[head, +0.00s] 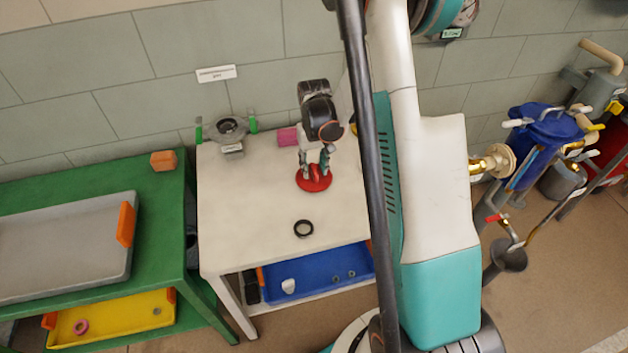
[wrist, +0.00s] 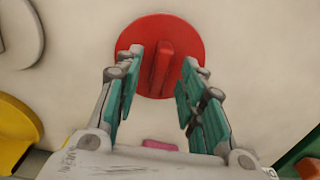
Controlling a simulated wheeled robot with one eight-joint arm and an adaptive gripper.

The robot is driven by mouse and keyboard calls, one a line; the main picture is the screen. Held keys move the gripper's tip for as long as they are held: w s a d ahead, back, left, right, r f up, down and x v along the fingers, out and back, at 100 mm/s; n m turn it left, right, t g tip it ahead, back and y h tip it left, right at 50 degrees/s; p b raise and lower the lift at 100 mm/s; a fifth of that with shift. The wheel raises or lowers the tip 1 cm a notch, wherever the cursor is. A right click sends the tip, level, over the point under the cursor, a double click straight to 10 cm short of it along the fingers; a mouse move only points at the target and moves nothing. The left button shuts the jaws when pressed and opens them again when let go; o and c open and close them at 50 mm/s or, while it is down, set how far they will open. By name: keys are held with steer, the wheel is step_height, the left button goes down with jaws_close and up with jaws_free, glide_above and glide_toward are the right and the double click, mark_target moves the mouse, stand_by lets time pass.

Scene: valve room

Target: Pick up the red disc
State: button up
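The red disc (head: 314,180) lies flat on the white table (head: 255,200) in the head view. In the wrist view the red disc (wrist: 160,30) shows a raised red bar (wrist: 162,68) across its middle. My gripper (head: 318,170) is over the disc, pointing down. In the wrist view my gripper (wrist: 160,75) is open, one teal-padded finger on each side of the bar, with gaps between pads and bar. I cannot tell whether the fingertips touch the disc.
A pink block (head: 288,136) and a grey flanged part (head: 230,130) are at the table's back. A blue tray (head: 318,272) is on the shelf below. A green table (head: 165,215) stands left. The table's left front is clear.

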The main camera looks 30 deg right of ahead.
steer(key=shift+f, duration=0.3)
steer(key=shift+r, duration=0.1)
jaws_close()
